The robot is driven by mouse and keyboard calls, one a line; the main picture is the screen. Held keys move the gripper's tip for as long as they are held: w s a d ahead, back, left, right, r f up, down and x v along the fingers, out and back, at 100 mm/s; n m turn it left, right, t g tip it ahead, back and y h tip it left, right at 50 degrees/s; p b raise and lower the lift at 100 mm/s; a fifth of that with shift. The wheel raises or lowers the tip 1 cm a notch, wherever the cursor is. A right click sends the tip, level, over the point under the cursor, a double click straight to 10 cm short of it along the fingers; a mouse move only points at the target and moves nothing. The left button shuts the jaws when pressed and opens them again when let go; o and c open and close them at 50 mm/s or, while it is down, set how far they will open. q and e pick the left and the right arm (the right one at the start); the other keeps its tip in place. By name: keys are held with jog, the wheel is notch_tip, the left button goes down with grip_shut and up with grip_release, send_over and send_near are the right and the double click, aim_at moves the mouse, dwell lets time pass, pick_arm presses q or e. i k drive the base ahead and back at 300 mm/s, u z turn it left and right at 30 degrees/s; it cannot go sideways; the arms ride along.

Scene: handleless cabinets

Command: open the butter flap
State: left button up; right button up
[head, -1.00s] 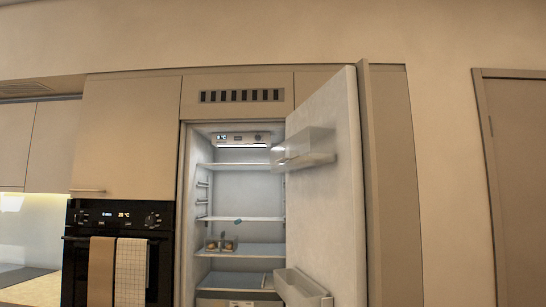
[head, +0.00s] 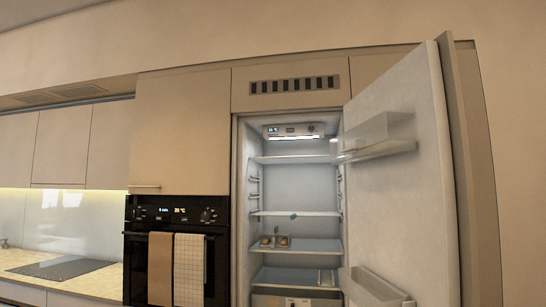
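The fridge (head: 292,200) stands with its door (head: 405,180) swung wide open to the right. A clear bin with a translucent flap (head: 378,134) sits high on the inner side of the door; it looks like the butter compartment, but I cannot tell whether its flap is up or down. A lower door bin (head: 380,287) shows near the bottom edge. Neither of my grippers is in view.
Inside the fridge are glass shelves (head: 292,213), a small container with round items (head: 274,241) and a drawer at the bottom. An oven (head: 177,250) with two towels is left of the fridge. A worktop with a hob (head: 60,267) is further left.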

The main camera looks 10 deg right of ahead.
aim_at(366, 127)
jog(key=u, duration=0.3)
jog(key=i, duration=1.5)
jog(key=z, duration=0.65)
